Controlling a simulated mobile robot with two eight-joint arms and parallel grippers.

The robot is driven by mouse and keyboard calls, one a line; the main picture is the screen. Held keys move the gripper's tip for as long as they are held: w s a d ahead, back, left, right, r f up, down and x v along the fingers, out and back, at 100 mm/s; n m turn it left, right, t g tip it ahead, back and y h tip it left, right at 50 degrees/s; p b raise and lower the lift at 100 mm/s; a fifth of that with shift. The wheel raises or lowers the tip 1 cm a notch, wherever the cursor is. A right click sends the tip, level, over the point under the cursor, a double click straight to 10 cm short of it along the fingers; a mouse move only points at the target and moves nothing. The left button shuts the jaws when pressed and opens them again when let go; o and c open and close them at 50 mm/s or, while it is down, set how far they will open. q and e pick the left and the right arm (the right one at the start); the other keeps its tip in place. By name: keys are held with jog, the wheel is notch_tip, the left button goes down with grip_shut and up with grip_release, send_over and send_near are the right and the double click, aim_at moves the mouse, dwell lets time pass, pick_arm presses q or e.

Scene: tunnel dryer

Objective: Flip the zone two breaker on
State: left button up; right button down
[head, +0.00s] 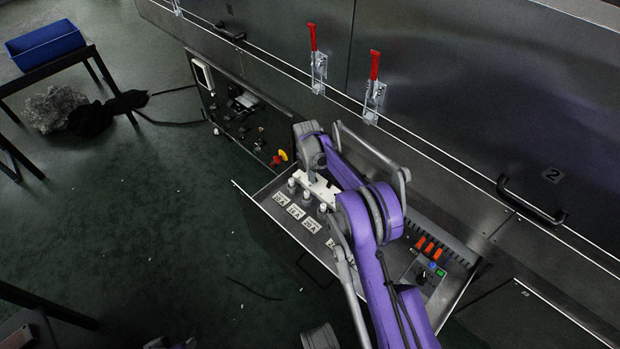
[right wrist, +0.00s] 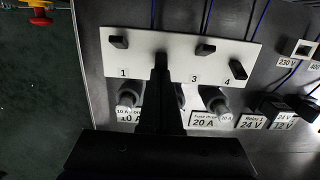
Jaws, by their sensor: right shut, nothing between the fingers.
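A white breaker strip (right wrist: 180,68) runs across the right wrist view, with dark levers numbered 1, 3 and 4. Lever 1 (right wrist: 118,42) and lever 3 (right wrist: 205,49) lie nearly sideways; lever 4 (right wrist: 238,69) slants down to the right. My right gripper (right wrist: 160,62) is shut and empty, its fingertips over the place between 1 and 3. They hide the zone two lever and its number, so I cannot tell its position or whether they touch it. In the head view the strip (head: 320,190) lies in the open drawer below my right gripper (head: 311,176).
Fuse holders with labels (head: 295,211) stand in front of the strip in the drawer (head: 262,215). Orange switches (head: 428,247) are at its right. Red-handled clamps (head: 374,68) and a door handle (head: 532,203) stick out above. A red and yellow knob (head: 279,158) is on the left.

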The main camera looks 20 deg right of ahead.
jog(key=shift+r, duration=0.1)
pick_arm(q)
jog(key=shift+r+p, duration=0.35)
pick_arm(e)
jog(key=shift+r, duration=0.8)
